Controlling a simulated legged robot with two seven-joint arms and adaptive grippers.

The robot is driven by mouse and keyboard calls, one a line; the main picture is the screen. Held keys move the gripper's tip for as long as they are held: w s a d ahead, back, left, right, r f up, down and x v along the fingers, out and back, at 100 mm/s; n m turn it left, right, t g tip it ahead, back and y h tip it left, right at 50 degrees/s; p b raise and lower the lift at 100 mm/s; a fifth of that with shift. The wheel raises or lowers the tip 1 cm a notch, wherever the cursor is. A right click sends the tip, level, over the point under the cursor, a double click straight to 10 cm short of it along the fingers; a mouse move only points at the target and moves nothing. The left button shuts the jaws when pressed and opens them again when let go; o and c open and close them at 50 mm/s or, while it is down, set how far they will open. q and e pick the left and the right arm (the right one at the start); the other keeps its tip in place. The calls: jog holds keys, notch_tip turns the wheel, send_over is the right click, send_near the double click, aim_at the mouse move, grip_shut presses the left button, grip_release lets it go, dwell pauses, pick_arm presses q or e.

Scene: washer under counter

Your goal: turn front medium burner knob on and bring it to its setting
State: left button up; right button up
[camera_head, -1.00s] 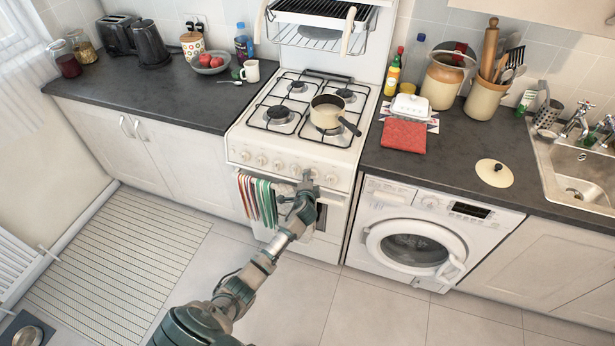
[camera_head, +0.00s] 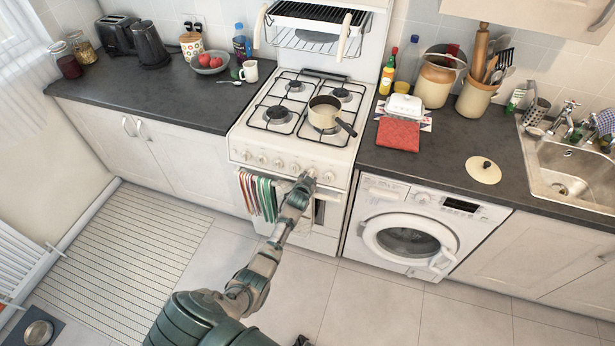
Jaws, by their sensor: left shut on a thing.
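The white stove (camera_head: 292,148) has a row of pale knobs (camera_head: 262,158) along its front panel. My left gripper (camera_head: 307,178) is at the panel, shut on a knob (camera_head: 311,173) towards the right end of the row. The fingers hide most of this knob, so its angle and marking cannot be read. A cream saucepan (camera_head: 324,114) stands on the front right burner, its dark handle pointing right and forward. No flame shows. A small dark shape at the bottom edge may be part of my right gripper; its fingers do not show.
Striped towels (camera_head: 260,196) hang from the oven rail just left of my left gripper. A washing machine (camera_head: 408,236) stands right of the stove. A red cloth (camera_head: 398,135) and a round lid (camera_head: 483,170) lie on the right counter.

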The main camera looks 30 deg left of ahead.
pick_arm(q)
jog(key=shift+s+d+f+n+h+p, duration=0.1)
jog(key=shift+d+f+n+h+p, duration=0.15)
jog(key=shift+n+p, duration=0.4)
jog(key=shift+n, duration=0.25)
jog(key=o, duration=1)
jog(key=shift+o, duration=0.8)
jog(key=shift+a, duration=0.1)
jog(key=shift+r, duration=0.1)
jog(key=v, duration=1.1)
jog(key=shift+s, duration=0.25)
